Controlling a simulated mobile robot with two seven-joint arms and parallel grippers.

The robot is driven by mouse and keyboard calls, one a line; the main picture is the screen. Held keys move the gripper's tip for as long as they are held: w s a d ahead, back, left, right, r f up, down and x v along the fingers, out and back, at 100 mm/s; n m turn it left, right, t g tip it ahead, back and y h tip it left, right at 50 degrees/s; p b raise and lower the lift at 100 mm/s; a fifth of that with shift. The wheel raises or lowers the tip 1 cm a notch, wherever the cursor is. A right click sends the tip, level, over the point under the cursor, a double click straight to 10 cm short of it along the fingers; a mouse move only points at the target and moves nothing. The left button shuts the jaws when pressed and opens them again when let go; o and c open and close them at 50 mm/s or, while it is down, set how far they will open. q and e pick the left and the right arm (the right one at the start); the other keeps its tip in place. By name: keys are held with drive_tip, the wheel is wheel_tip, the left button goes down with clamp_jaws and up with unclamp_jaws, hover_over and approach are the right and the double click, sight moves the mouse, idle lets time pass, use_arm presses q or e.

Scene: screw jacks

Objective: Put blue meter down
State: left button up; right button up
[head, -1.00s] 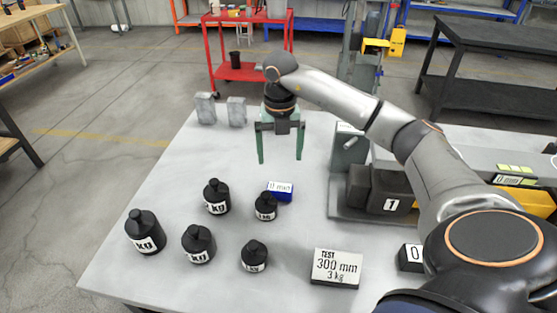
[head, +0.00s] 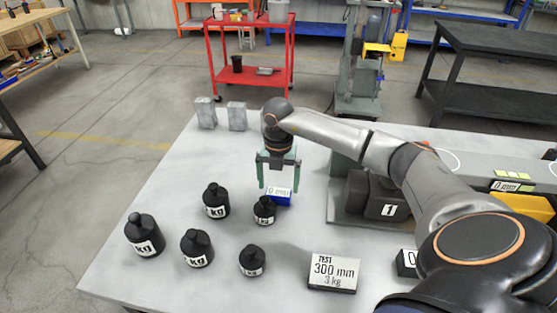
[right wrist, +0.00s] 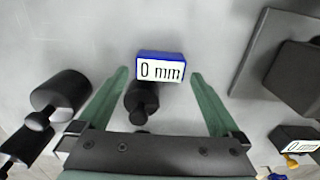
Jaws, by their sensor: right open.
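The blue meter (head: 280,197) stands on the grey table with its white "0 mm" face showing. It also shows in the right wrist view (right wrist: 161,66), just beyond and between the fingertips. My right gripper (head: 278,188) is open, with its two green fingers pointing down around the meter's place. In the right wrist view the fingers (right wrist: 160,74) are apart, and clear gaps show between them and the meter. Nothing is held. My left gripper is in neither view.
Several black kg weights stand at the left; the nearest one (head: 264,210) is right beside the meter. A "TEST 300 mm 3 kg" sign (head: 333,272) stands in front. A screw jack with a dark block (head: 377,196) marked 1 is at the right. Two grey blocks (head: 237,116) stand behind.

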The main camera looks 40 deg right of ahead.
sight(279, 192)
drive_tip(key=shift+f, duration=1.95)
